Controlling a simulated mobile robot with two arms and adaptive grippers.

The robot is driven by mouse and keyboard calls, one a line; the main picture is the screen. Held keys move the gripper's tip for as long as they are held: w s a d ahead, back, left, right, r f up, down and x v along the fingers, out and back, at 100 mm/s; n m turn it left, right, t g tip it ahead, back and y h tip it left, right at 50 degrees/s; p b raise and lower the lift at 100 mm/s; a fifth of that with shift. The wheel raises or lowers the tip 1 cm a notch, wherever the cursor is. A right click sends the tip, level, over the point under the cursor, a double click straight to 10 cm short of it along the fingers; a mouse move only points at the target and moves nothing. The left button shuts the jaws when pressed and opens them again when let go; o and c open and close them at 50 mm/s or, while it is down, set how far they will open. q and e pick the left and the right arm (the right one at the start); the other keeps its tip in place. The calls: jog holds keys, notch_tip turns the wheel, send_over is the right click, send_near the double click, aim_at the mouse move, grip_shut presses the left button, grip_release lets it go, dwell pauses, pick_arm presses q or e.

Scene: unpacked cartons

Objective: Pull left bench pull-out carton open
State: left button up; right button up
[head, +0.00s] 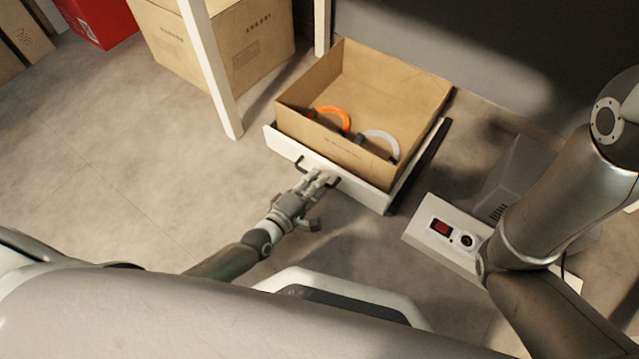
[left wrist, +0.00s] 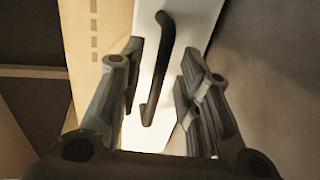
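The pull-out carton (head: 350,155) is an open brown box behind a white front panel (head: 375,193), standing out from under the bench. An orange ring-shaped item (head: 335,114) and a white one (head: 384,138) lie inside. A dark bar handle (head: 300,163) is on the front panel; it also shows in the left wrist view (left wrist: 166,50). My left gripper (head: 325,178) is at the handle. In the left wrist view its fingers (left wrist: 160,78) are spread apart, with the handle between them and gaps on both sides. My right gripper is out of view.
A white bench leg (head: 212,70) stands left of the carton. Closed cartons (head: 225,45) and a red box (head: 98,18) stand at the back left. A white box with a red switch (head: 445,230) sits on the right. The floor (head: 130,165) at left is clear.

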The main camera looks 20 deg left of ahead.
pick_arm(q)
jog(key=shift+x, duration=0.95)
jog(key=shift+c, duration=0.4)
grip_shut()
